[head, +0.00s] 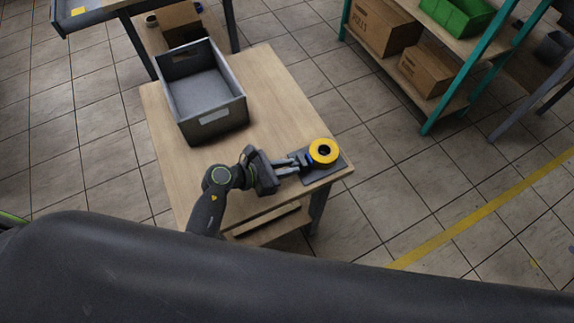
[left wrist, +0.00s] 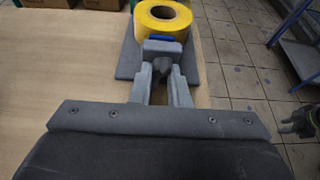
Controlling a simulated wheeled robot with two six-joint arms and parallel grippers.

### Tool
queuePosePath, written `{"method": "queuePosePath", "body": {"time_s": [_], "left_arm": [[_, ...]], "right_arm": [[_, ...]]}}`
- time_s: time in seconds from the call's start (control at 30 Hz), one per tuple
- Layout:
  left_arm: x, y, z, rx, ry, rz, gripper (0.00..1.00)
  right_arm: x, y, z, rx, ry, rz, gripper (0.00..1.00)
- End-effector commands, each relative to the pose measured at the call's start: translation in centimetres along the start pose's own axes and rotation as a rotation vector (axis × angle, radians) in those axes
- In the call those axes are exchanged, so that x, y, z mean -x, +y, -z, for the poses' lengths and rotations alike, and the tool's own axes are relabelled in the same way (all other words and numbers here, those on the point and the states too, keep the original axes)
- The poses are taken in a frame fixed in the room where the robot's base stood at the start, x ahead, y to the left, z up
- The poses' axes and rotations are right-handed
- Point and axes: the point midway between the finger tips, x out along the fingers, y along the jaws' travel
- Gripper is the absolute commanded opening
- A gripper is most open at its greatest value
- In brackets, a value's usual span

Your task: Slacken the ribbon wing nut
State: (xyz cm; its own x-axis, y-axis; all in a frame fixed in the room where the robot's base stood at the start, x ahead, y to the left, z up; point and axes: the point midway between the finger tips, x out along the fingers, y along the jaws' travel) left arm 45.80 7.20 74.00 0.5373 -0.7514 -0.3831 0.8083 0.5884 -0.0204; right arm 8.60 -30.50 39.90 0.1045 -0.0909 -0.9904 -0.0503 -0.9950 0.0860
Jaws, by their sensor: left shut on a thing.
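A yellow ribbon roll (head: 323,151) sits on a dark grey base plate (head: 336,167) at the near right corner of the wooden table. The roll also shows at the top of the left wrist view (left wrist: 163,16). My left gripper (head: 303,161) reaches in from the left, beside the roll. In the left wrist view its fingers (left wrist: 162,58) are closed in front of the roll, on a small blue part (left wrist: 160,39) that looks like the wing nut. The fingers hide most of that part.
A grey open bin (head: 205,95) stands on the far left of the wooden table (head: 268,90). The tabletop between bin and roll is clear. A teal-framed shelf (head: 432,110) with boxes and a green bin (head: 458,14) stands at the upper right.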

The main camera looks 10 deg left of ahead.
Motion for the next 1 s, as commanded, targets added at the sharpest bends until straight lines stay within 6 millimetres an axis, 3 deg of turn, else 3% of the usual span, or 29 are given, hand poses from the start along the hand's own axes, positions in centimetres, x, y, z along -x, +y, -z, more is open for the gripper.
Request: {"method": "queuePosePath", "body": {"time_s": [0.43,1.0], "left_arm": [[0.0,0.2,-0.1,0.25,0.001,0.107,0.0],[-0.1,0.4,0.0,0.533,-0.002,0.222,0.0]], "right_arm": [[1.4,0.1,0.1,0.0,0.0,0.001,0.36],[1.4,0.1,0.1,0.0,-0.001,0.0,0.36]]}}
